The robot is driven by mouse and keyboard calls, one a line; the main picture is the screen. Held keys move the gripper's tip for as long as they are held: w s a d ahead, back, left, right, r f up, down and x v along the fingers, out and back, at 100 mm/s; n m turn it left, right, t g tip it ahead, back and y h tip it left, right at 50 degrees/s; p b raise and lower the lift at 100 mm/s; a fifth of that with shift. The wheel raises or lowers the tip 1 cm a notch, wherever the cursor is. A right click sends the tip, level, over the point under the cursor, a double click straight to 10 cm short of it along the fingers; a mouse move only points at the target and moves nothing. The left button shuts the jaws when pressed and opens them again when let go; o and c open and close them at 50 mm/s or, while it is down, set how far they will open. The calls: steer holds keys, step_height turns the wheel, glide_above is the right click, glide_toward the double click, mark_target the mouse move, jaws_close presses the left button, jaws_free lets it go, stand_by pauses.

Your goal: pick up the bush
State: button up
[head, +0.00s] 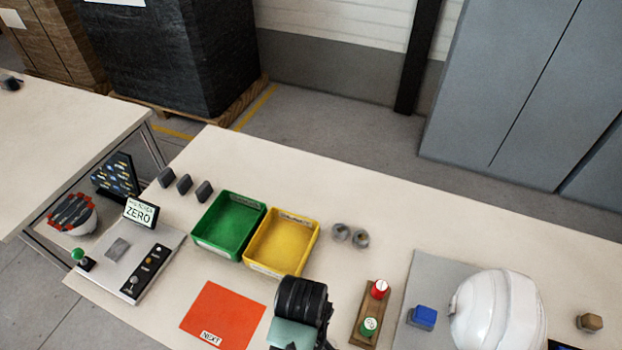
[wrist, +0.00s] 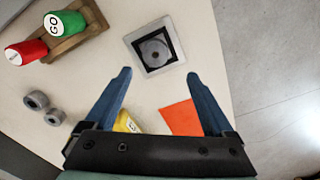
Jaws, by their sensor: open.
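My gripper (wrist: 158,78) is open and empty, its two blue fingers spread above the table in the wrist view. Just beyond the fingertips, a grey round part (wrist: 153,53) with a dark mark near its middle lies inside a square, dark-centred frame (wrist: 178,60). In the head view my arm's dark end hides that spot. Two small grey ring-like parts, one (head: 340,232) beside the other (head: 360,239), stand right of the yellow bin; they also show at the left of the wrist view. I cannot tell which grey part is the bush.
A green bin (head: 228,226) and a yellow bin (head: 281,243) stand behind an orange mat (head: 224,315). A wooden holder (head: 365,318) carries red and green pieces. A white helmet shell (head: 492,310) and a blue block (head: 423,317) are at right.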

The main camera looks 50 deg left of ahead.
steer(key=f, duration=0.7)
steer(key=shift+w+f, duration=0.1)
steer(key=shift+w, duration=0.3)
jaws_close()
